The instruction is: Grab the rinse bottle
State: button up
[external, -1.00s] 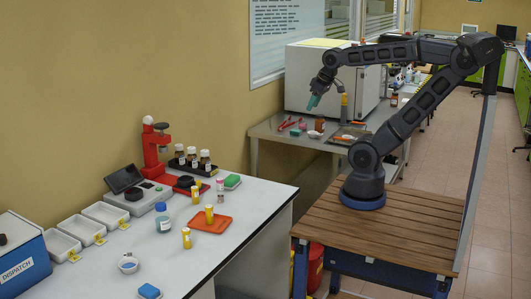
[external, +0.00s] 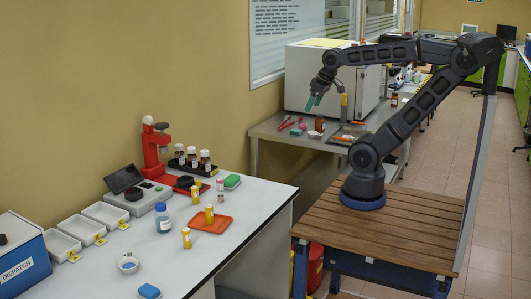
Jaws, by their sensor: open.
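My gripper (external: 314,102) has teal fingers pointing down. It is open and empty, in the air over the grey back table, well away from the blue bottle. A small brown container (external: 319,124) stands on that table below it.
An orange tray (external: 211,224) and several yellow vials (external: 187,238) stand near the blue bottle. White trays (external: 80,232) line the left. A gap separates the bench and the back table.

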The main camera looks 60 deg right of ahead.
jog(key=w+a+r+n+g, duration=0.25)
jog(key=w+a+n, duration=0.55)
jog(key=w+a, duration=1.7)
jog(key=n+g, duration=0.2)
jog(key=n, duration=0.5)
send_near(161, 217)
jog(key=shift+w+d+f, duration=0.15)
jog(key=shift+w+d, duration=0.65)
jog(key=shift+d, duration=0.15)
jog(key=shift+a+f, duration=0.15)
jog(key=shift+f, duration=0.05)
notch_tip(161, 217, down, 10)
jog(key=shift+f, duration=0.25)
